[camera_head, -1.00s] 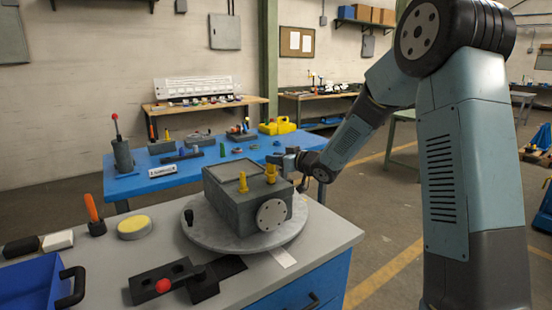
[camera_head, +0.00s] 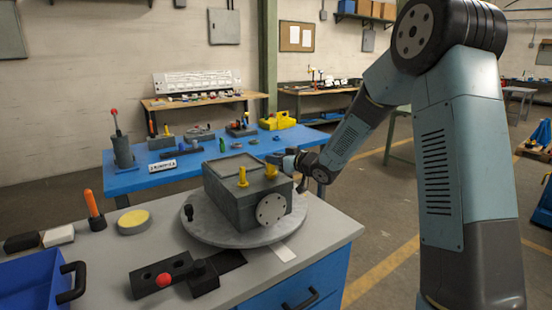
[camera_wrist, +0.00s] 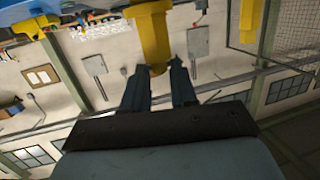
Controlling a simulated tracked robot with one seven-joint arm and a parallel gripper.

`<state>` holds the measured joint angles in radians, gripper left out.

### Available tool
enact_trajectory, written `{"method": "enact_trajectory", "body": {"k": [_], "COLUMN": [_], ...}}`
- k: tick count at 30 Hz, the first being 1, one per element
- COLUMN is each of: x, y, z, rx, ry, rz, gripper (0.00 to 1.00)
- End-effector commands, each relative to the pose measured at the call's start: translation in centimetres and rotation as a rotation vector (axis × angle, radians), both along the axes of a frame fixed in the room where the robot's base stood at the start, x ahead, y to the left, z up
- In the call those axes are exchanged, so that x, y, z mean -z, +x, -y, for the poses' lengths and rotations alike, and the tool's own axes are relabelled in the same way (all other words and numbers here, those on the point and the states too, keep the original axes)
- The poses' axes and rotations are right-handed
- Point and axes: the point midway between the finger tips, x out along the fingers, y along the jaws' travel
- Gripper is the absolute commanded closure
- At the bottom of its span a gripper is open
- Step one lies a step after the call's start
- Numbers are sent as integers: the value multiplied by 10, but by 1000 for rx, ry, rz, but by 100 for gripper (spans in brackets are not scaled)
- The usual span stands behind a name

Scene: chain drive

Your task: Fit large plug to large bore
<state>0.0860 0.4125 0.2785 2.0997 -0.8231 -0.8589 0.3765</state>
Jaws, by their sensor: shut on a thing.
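The large plug (camera_head: 270,171) is yellow and is at the right part of the top of a dark grey block (camera_head: 229,202). My gripper (camera_head: 287,163) is shut on it from the right. In the wrist view the yellow plug (camera_wrist: 153,38) is between my two dark fingertips (camera_wrist: 158,80). The large bore is not visible, and I cannot tell whether the plug's lower end is in it or just above it. A thinner yellow plug (camera_head: 242,178) stands upright on the block's top, left of the large one.
The block stands on a round grey turntable (camera_head: 205,229) on the grey bench (camera_head: 110,258). A round perforated plate (camera_head: 271,209) is on the block's side. A blue tray (camera_head: 28,285), a yellow disc (camera_head: 134,220) and a red-knobbed fixture (camera_head: 164,280) lie nearby.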

Motion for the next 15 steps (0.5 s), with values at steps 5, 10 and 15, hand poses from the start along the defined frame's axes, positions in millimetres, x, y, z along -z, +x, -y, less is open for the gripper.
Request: {"method": "enact_trajectory", "body": {"k": [5, 10, 15], "x": [3, 7, 10], "y": [0, 0, 0], "z": [0, 0, 0], "rx": [0, 0, 0], "ry": [-1, 0, 1], "rz": [1, 0, -1], "gripper": [100, 100, 100]}}
